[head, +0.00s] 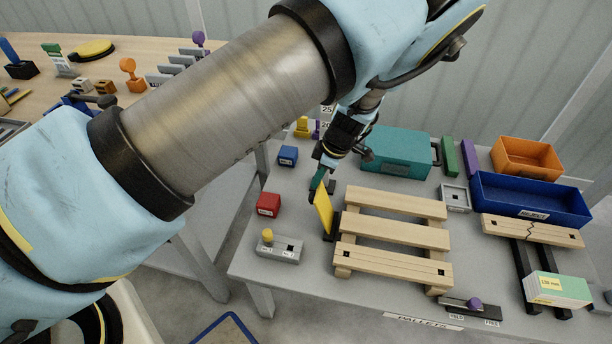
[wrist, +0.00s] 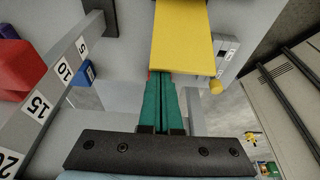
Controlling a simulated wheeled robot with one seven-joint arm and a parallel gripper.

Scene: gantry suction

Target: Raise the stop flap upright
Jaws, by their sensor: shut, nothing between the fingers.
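The yellow stop flap (head: 323,214) stands steeply raised at the left end of the wooden pallet, with a dark mount at its foot. It looks close to upright with a slight lean; its exact angle is hard to tell. It also shows in the wrist view (wrist: 182,40) as a broad yellow plate just beyond my fingertips. My gripper (head: 315,187) is at the flap's upper edge, with its teal fingers shut together and empty. The fingers also show in the wrist view (wrist: 165,80). Their tips meet or nearly meet the flap's edge; I cannot tell if they touch.
The wooden pallet (head: 395,233) lies right of the flap. A red block (head: 268,204) and a grey switch box with a yellow knob (head: 278,246) sit to the left. A teal case (head: 397,151) stands behind. In the wrist view, a numbered grey scale (wrist: 52,92) runs along the left.

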